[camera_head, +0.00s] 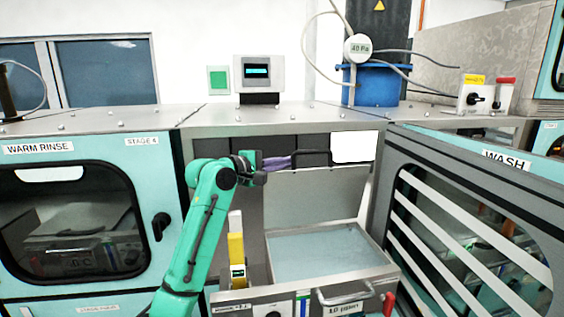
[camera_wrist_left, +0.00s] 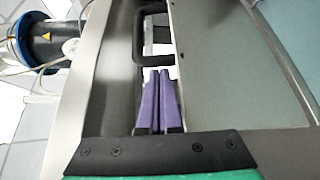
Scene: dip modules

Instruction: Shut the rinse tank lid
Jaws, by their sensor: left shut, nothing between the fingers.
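The rinse tank (camera_head: 388,268) stands open in the middle of the head view, with pale water inside. Its grey lid (camera_head: 315,200) stands raised at the back of the tank. A black handle (camera_head: 318,153) is at the lid's top edge; it also shows in the wrist view (camera_wrist_left: 139,40). My left gripper (camera_head: 289,161) has purple fingers, shut and empty, at the lid's top edge beside the handle. In the wrist view the fingertips (camera_wrist_left: 159,74) lie close to the handle's near end; I cannot tell if they touch. My right gripper is not in view.
A yellow-and-white upright piece (camera_head: 236,248) stands left of the tank. The warm rinse cabinet (camera_head: 80,180) is at left, the wash door (camera_head: 480,220) at right. A front handle (camera_head: 345,297) and red lever (camera_head: 389,303) are at the tank's front. Dark recesses lie behind the lid.

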